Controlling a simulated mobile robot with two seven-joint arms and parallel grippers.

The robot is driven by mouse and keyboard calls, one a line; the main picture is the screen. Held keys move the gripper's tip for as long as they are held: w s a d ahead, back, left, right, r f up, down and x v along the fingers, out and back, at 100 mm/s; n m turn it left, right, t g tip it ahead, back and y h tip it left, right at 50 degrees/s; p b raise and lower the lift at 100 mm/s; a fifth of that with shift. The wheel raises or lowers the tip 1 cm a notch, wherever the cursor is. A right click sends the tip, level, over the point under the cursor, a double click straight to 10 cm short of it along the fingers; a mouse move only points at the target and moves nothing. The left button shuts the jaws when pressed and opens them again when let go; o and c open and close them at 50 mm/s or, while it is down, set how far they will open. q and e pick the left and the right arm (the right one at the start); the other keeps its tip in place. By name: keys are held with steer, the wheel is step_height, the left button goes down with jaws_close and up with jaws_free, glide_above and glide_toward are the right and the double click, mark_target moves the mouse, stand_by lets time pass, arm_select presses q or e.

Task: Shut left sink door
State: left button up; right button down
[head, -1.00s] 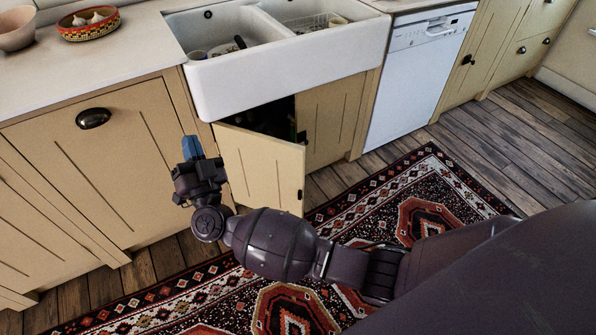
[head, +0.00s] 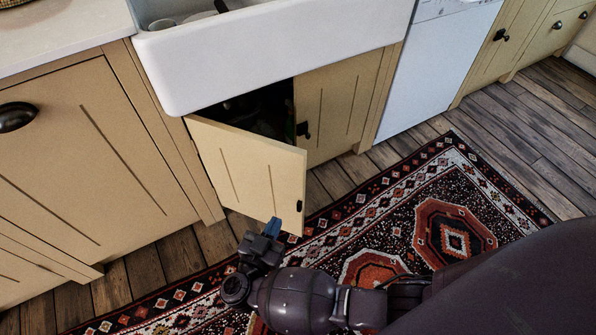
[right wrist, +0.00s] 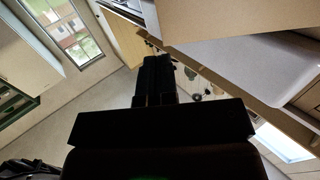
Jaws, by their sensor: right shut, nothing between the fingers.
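The left sink door (head: 247,178) is a cream panel hinged on its left side. It stands partly open under the white sink (head: 262,55), with a dark gap into the cabinet (head: 262,110) behind it. A small dark knob (head: 299,206) shows near its free edge. My right gripper (head: 273,228) is shut and empty, with blue fingertips, just below the door's lower edge in the head view. I cannot tell whether it touches the door. In the right wrist view the shut fingers (right wrist: 157,66) point ahead. My left gripper is not in view.
The right sink door (head: 337,105) is closed. A white dishwasher (head: 436,65) stands to its right, and a cream cabinet (head: 90,160) to the left. A patterned rug (head: 400,225) covers the wooden floor (head: 500,125) in front, which is otherwise clear.

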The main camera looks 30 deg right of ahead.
mark_target(302, 175)
steer(key=b+x, duration=0.1)
steer(key=x, duration=0.5)
steer(key=b+x, duration=0.1)
steer(key=x, duration=0.6)
steer(key=shift+d+f, duration=0.2)
steer(key=shift+d, duration=0.05)
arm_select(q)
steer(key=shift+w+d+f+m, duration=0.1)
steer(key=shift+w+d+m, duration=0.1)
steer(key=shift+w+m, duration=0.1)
arm_select(e)
steer(key=shift+w+d+r, duration=0.1)
steer(key=shift+w+d, duration=0.1)
steer(key=shift+d, duration=0.15)
